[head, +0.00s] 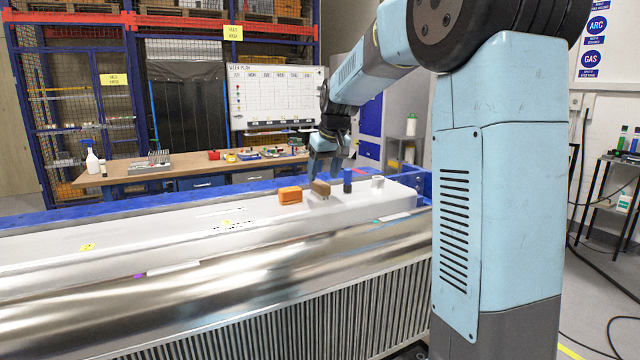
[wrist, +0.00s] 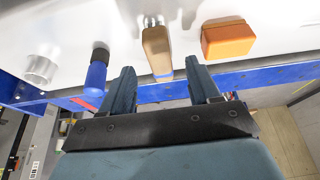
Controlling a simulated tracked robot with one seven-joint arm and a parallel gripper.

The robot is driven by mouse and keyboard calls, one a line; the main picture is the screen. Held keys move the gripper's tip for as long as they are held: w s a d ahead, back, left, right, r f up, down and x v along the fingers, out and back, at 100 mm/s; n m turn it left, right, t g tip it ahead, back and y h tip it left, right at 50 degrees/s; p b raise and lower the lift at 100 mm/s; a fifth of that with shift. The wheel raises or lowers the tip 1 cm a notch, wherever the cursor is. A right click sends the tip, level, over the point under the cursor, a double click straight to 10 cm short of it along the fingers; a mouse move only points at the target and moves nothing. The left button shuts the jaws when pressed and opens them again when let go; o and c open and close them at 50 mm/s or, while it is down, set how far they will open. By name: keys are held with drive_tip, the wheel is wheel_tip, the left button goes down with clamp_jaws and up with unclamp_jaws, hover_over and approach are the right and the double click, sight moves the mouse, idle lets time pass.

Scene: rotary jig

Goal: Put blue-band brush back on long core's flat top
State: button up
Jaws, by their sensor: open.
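The brown brush (head: 320,189) stands on the flat pale top of the long core (head: 160,238), near its right end. In the wrist view the brush (wrist: 156,45) shows a tan wooden body, bright metal at its far end and a small bluish band at its near end. My gripper (head: 327,172) is open and empty just above the brush in the head view. In the wrist view its two fingers (wrist: 160,70) lie either side of the brush's near end; I cannot tell the height gap. Nothing is held.
An orange block (head: 290,195) stands left of the brush in the head view. A blue cylinder-like item (head: 347,181) and a white cylinder (head: 377,183) stand to its right. A wooden bench (head: 190,163) is behind. The core's left part is mostly clear, with small yellow labels.

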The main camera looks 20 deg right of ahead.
drive_tip(key=v, duration=0.7)
drive_tip(key=s+f+m, duration=0.1)
drive_tip(key=s, duration=1.7)
drive_tip(key=s+f, duration=0.4)
drive_tip(key=s, duration=0.4)
drive_tip(key=s+a+f+m+t, duration=0.1)
drive_tip(key=s+f, duration=0.4)
drive_tip(key=s, duration=0.3)
drive_tip(key=shift+f+h, duration=0.2)
drive_tip(key=shift+h, duration=0.2)
